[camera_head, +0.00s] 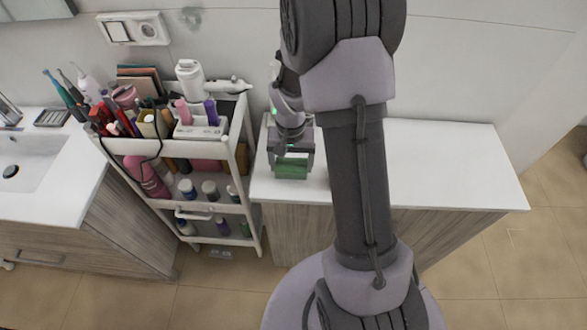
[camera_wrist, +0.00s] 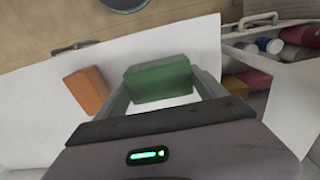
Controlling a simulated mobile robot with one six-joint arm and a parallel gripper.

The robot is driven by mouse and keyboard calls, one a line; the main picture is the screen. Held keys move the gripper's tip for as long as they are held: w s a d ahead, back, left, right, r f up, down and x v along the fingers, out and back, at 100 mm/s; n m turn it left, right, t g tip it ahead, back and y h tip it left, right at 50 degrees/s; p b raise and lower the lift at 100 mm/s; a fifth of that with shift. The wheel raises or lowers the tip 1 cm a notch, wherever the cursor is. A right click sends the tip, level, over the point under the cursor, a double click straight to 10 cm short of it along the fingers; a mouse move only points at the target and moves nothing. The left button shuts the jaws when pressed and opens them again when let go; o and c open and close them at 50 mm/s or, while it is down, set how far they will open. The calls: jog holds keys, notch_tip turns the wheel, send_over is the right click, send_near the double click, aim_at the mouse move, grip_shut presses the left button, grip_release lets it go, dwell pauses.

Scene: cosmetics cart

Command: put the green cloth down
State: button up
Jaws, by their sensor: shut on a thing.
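The green cloth (camera_wrist: 158,80) is a folded block between the two fingers of my gripper (camera_wrist: 163,88) in the wrist view. My gripper is shut on it. In the head view the green cloth (camera_head: 291,170) is low between the fingers of my gripper (camera_head: 291,162), over the left end of the white countertop (camera_head: 440,165). I cannot tell whether its underside touches the countertop. An orange folded block (camera_wrist: 88,91) lies on the countertop to the left of the cloth in the wrist view, apart from it. My arm hides that part in the head view.
A white cart (camera_head: 240,140) full of bottles and tools stands close to the left of the countertop. A sink (camera_head: 28,165) is further left. The right part of the countertop is clear, with the wall behind it.

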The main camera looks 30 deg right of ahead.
aim_at(293, 170)
jog(key=shift+w+d+f, duration=0.2)
jog(key=shift+d+f, duration=0.05)
jog(key=shift+d, duration=0.05)
jog(key=shift+f+b, duration=0.75)
jog(key=shift+f, duration=1)
jog(key=o, duration=1.1)
notch_tip(293, 170, up, 12)
jog(key=p, duration=0.3)
jog(key=shift+r+p, duration=0.2)
jog(key=shift+p, duration=0.2)
jog(key=s+a+r+t, duration=0.1)
jog(key=s+a+r, duration=0.2)
jog(key=a+r, duration=0.15)
jog(key=s+a+r+n+t, duration=0.1)
jog(key=s+a+r, duration=0.15)
jog(key=r, duration=0.35)
jog(key=s+a+r+t, duration=0.2)
jog(key=s+a+r, duration=0.15)
jog(key=r, duration=0.25)
jog(key=s+a+r, duration=0.1)
jog(key=s+a, duration=0.1)
jog(key=s+a+r+n+t+y, duration=0.1)
jog(key=s+a, duration=0.1)
jog(key=s, duration=0.1)
jog(key=s+a+r+y, duration=0.1)
jog(key=s, duration=0.2)
jog(key=shift+s+a+r+t, duration=0.1)
jog(key=shift+a+r+t, duration=0.15)
jog(key=shift+a+t, duration=0.15)
